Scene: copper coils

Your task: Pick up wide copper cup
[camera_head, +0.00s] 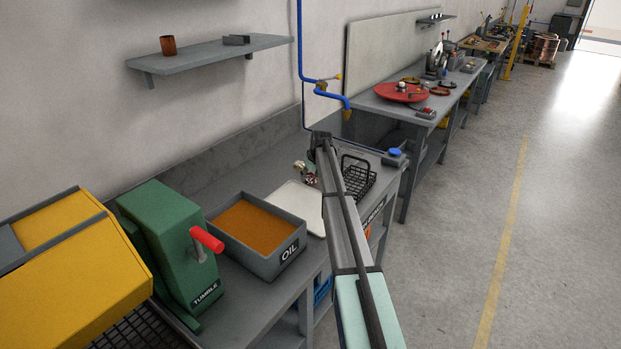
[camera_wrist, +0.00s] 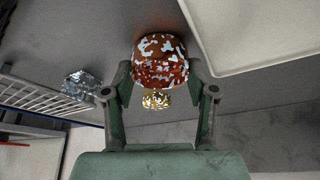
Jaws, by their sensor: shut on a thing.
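The wide copper cup (camera_wrist: 160,62) is reddish copper with pale speckled patches. In the wrist view it sits between the two fingers of my gripper (camera_wrist: 160,74), which is shut on its sides. A smaller gold-coloured piece (camera_wrist: 156,100) shows just beyond the cup, nearer the palm in the picture. In the head view the red speckled cup (camera_head: 311,178) shows just left of my arm, close to a brass-coloured piece (camera_head: 300,167). My arm hides most of the gripper there. I cannot tell whether the cup touches the bench.
A silvery piece (camera_wrist: 82,85) lies by the basket. An oil bin (camera_head: 279,262) and a green tumbler (camera_head: 166,240) stand nearer. The bench behind is clear.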

